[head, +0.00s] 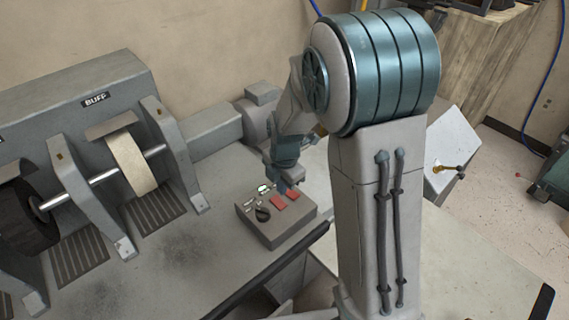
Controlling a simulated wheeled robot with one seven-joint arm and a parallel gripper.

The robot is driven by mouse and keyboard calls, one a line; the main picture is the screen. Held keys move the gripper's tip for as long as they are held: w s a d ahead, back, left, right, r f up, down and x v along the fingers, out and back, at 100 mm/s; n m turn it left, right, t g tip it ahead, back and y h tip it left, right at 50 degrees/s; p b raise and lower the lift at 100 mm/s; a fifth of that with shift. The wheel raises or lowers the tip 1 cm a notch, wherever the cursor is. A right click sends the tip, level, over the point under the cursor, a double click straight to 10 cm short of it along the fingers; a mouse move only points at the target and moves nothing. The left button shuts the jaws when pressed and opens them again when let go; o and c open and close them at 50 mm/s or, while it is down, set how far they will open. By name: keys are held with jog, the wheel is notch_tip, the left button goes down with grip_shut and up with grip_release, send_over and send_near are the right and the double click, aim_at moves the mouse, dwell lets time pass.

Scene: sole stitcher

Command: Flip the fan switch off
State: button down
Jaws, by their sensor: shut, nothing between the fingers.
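A grey control box (290,226) stands on the bench in the head view. I cannot read which switch is the fan's, or which way either is tipped. My gripper (281,187) points down at the box's back edge, just behind the red switches. It is shut and holds nothing. Whether its tips touch the box is too small to tell.
A buffing machine (95,99) with a pale wheel and a dark wheel fills the left. A sloped grey box (452,145) with a yellow and black lever stands at right. My own arm column stands right of the control box. Bare bench lies left of it.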

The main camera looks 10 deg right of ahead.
notch_tip(320, 180, up, 9)
jog(key=b, duration=0.1)
jog(key=shift+s+d, duration=0.3)
jog(key=shift+s, duration=0.15)
